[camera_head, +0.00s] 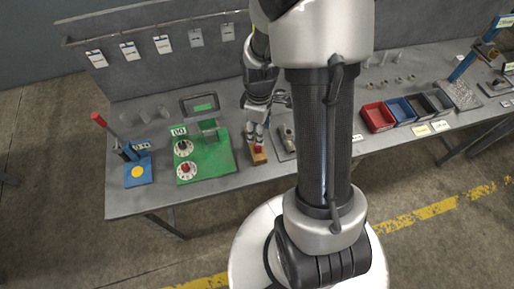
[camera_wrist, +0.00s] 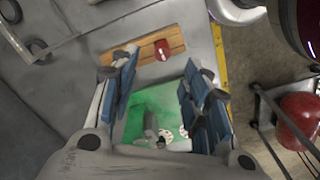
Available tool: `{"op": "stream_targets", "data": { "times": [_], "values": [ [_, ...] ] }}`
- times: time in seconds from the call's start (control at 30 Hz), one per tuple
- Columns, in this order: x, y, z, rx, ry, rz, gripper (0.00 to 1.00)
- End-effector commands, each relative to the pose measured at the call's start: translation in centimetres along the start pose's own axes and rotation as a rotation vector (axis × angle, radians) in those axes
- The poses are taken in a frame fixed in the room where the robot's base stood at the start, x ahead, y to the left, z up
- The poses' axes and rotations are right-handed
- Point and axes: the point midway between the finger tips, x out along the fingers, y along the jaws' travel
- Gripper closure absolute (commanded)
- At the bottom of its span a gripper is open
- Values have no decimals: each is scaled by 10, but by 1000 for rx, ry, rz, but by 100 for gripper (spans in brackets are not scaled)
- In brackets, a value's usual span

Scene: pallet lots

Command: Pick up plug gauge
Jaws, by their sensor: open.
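A small red piece (camera_head: 258,149), which looks like the plug gauge's handle, sits on a wooden block (camera_head: 259,160) beside the green board. In the wrist view the red piece (camera_wrist: 162,50) lies toward the right end of the wooden block (camera_wrist: 136,47). My gripper (camera_head: 257,136) is over the block in the head view. In the wrist view my gripper (camera_wrist: 157,68) is open, with its blue-padded fingers apart and nothing between them. The red piece appears just beyond the fingertips; contact cannot be told. The gauge's lower part is hidden.
A green board (camera_head: 212,160) with dials stands left of the block. A blue fixture with a red handle (camera_head: 99,119) is farther left. A grey tool (camera_head: 287,137) lies to the right. Red (camera_head: 378,116) and blue (camera_head: 400,110) bins stand further right on the bench.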

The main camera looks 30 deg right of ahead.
Motion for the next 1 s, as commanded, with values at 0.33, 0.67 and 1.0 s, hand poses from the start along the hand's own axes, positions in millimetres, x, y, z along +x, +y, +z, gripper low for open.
{"op": "stream_targets", "data": {
  "times": [0.33,0.67,1.0],
  "values": [
    [41,0,0,1,0,0,57],
    [81,-4,-2,1,-2,-3,57],
    [92,-3,-2,1,0,1,57]
  ]
}}
